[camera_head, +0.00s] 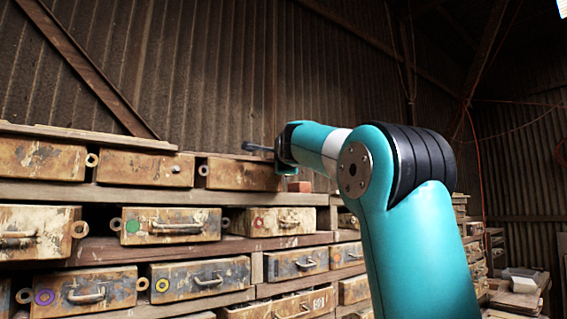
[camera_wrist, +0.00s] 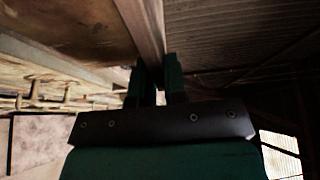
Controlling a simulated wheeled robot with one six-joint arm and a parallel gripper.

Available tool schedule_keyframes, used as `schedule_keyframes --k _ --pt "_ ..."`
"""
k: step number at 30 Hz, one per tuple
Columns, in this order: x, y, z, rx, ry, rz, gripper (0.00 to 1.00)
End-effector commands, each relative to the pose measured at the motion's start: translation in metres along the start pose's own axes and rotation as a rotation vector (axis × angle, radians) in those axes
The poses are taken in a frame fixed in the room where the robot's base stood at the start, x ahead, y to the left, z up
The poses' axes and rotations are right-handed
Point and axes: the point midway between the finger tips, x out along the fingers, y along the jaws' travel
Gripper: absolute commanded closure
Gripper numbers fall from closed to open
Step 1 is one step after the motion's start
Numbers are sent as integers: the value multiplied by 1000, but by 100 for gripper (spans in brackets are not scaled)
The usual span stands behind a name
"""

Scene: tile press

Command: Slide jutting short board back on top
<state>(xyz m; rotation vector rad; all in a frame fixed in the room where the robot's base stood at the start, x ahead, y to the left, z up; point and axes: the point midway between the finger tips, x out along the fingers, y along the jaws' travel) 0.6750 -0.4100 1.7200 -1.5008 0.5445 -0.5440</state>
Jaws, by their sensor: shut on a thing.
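The short board (camera_head: 222,155) lies flat on top of the boxes at the upper right of the stack in the head view. My gripper (camera_head: 262,149) is at its right end, at the top of the stack. In the wrist view, a pale board edge (camera_wrist: 146,28) runs from the top of the picture down between the two fingers of my gripper (camera_wrist: 153,78). The fingers are shut on it. My arm hides part of the stack's right side in the head view.
A longer board (camera_head: 85,134) lies on top at the left. Worn boxes (camera_head: 148,168) with handles and rings stand on shelves below. A small reddish block (camera_head: 299,186) sits beneath my gripper. A corrugated wall (camera_head: 230,70) rises behind, with open air above the boards.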

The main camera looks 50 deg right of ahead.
Motion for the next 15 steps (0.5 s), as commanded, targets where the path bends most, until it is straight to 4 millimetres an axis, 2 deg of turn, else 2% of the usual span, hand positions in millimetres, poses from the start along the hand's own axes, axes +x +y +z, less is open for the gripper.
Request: schedule_keyframes --k 7,8,11,15 --pt "0 0 5 1 -13 -1 100" --pt "0 0 5 1 -13 -2 81" --pt "1 1 5 0 -13 1 58" --pt "2 2 4 -1 -12 5 58"
